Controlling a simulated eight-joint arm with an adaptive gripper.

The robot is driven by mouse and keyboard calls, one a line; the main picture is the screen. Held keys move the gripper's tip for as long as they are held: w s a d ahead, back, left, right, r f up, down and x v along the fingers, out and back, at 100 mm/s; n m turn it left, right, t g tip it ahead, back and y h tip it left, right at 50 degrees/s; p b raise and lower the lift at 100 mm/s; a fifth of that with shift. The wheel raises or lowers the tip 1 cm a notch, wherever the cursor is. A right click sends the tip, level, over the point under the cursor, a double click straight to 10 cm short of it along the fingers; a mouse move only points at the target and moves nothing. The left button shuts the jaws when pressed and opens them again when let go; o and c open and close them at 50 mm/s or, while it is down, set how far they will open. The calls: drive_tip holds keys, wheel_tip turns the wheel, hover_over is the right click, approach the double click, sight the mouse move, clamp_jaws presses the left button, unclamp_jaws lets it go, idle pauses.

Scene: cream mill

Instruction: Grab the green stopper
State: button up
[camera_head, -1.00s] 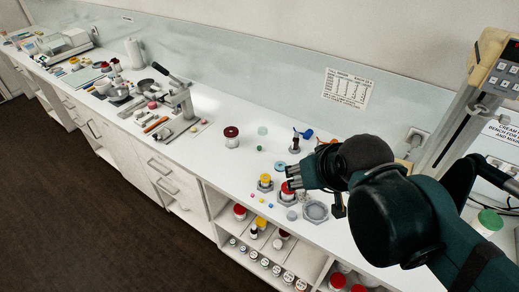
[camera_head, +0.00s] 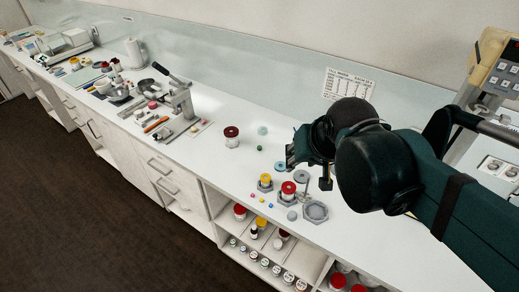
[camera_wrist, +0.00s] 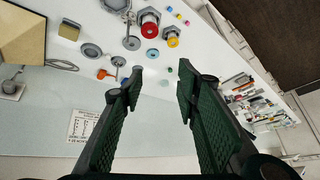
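A blue ring (camera_head: 280,166), a red-topped piece (camera_head: 288,188) and a yellow-topped piece (camera_head: 265,180) stand in front. A dark-red-lidded jar (camera_head: 231,134) stands left of the stopper. A lever press (camera_head: 182,100) is further left.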

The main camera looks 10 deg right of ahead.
drive_tip(key=w+m+g, duration=0.2)
drive_tip(key=w+m, duration=0.3)
drive_tip(key=w, duration=0.7)
drive_tip(key=m+g, duration=0.4)
drive_tip(key=m, duration=0.8)
hover_over(260, 147)
drive_tip(key=f, duration=2.5)
drive_tip(key=shift+a+b, duration=0.3)
drive_tip(key=shift+w+f, duration=0.15)
drive_tip(key=shift+f, duration=0.25)
drive_tip(key=shift+f, duration=1.3)
drive_tip(key=shift+d+f+p, duration=0.2)
drive_tip(key=shift+f+p, duration=0.1)
drive_tip(key=shift+f, duration=2.3)
